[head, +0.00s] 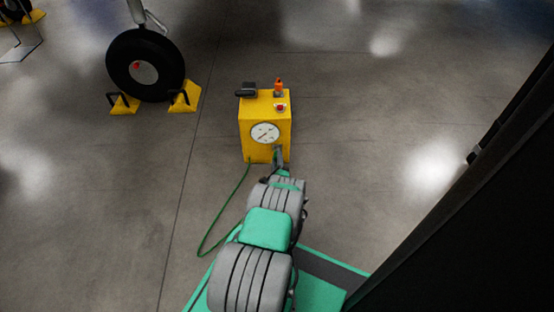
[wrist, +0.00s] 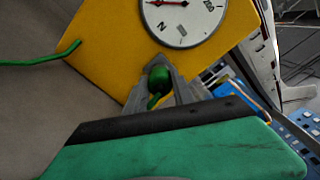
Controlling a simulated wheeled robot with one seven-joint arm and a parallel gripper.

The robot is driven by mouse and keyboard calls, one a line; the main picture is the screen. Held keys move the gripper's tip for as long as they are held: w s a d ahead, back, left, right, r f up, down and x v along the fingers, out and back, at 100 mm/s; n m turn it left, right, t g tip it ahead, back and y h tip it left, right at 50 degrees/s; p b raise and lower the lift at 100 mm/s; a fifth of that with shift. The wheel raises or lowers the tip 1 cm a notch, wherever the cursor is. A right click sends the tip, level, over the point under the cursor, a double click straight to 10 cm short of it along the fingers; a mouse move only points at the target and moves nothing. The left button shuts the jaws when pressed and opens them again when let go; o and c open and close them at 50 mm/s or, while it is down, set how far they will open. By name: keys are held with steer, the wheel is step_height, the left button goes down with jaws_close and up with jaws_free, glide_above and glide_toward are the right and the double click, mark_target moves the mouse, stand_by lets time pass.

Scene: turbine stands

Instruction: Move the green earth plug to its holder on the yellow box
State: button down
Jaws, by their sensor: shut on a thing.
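The yellow box (head: 250,138) stands on the floor ahead of my arm, with a round white gauge (head: 265,133) on its front. In the wrist view the box face (wrist: 110,40) fills the upper middle, with the gauge (wrist: 185,18) at the top. My gripper (wrist: 160,75) is shut on the green earth plug (wrist: 158,77), which sits between the grey fingertips in front of the box, below the gauge. In the head view my gripper (head: 279,160) is at the box's lower right front. The holder is not clearly visible; I cannot tell whether the plug touches it.
A green cable (head: 223,225) runs from the box's lower left down beside my arm. A wheel (head: 125,60) with yellow chocks (head: 183,98) stands left. Floor right is clear.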

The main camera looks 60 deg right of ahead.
steer(key=shift+w+d+r, duration=0.15)
steer(key=shift+d+r, duration=0.25)
steer(key=shift+d, duration=0.2)
steer(key=c, duration=1)
jaws_free()
steer(key=shift+f, duration=0.1)
steer(key=shift+c, duration=0.2)
steer(key=shift+o, duration=0.2)
steer(key=shift+a+f, duration=0.15)
steer(key=shift+o, duration=0.8)
steer(key=shift+a+f, duration=0.1)
steer(key=p+v, duration=0.3)
steer(key=v, duration=0.4)
steer(key=shift+p, duration=0.4)
